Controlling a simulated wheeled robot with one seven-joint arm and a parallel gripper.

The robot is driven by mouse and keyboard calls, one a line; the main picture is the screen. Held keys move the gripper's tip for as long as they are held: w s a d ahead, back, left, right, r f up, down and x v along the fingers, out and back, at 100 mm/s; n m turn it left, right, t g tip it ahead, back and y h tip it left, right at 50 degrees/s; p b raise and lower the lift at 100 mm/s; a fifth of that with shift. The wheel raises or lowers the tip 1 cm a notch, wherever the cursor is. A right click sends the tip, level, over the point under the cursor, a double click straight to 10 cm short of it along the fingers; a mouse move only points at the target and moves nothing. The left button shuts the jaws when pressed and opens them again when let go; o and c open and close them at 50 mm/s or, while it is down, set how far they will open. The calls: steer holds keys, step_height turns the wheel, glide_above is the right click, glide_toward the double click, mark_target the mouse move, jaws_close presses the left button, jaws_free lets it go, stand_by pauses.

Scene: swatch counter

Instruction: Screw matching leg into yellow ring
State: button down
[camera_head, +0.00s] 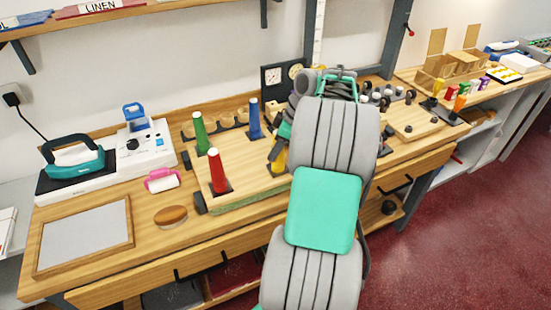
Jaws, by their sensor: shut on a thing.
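A light wooden board (240,170) lies on the workbench with a green leg (201,133), a red leg (217,172) and a blue leg (253,119) standing upright on it, each at a dark base. A yellow leg (280,163) stands at the board's right side, partly hidden. My gripper (277,153) is at the yellow leg's upper part and is shut on it. My arm covers the area just right of it. The yellow ring cannot be made out, so I cannot tell how the leg's lower end sits.
Left on the bench are a teal-handled press (73,157), a white machine (147,143), a pink item (161,180), a brown brush (171,217) and a framed grey panel (88,238). A rack with coloured pegs (449,98) stands at the right. The red floor is clear.

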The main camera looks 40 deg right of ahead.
steer(key=shift+m+h+p, duration=0.3)
steer(key=shift+m, duration=0.3)
steer(key=shift+f+m+b, duration=0.2)
steer(key=shift+m+b, duration=0.3)
steer(key=shift+b, duration=0.05)
steer(key=shift+m+t+h+b, duration=0.3)
steer(key=shift+m+h+b, duration=0.1)
steer(key=shift+m, duration=0.3)
steer(key=shift+r, duration=0.2)
steer(key=c, duration=0.6)
jaws_free()
steer(key=shift+d, duration=0.1)
step_height(320, 180, up, 6)
steer(key=p, duration=0.5)
steer(key=shift+r+p, duration=0.1)
steer(key=shift+p, duration=0.2)
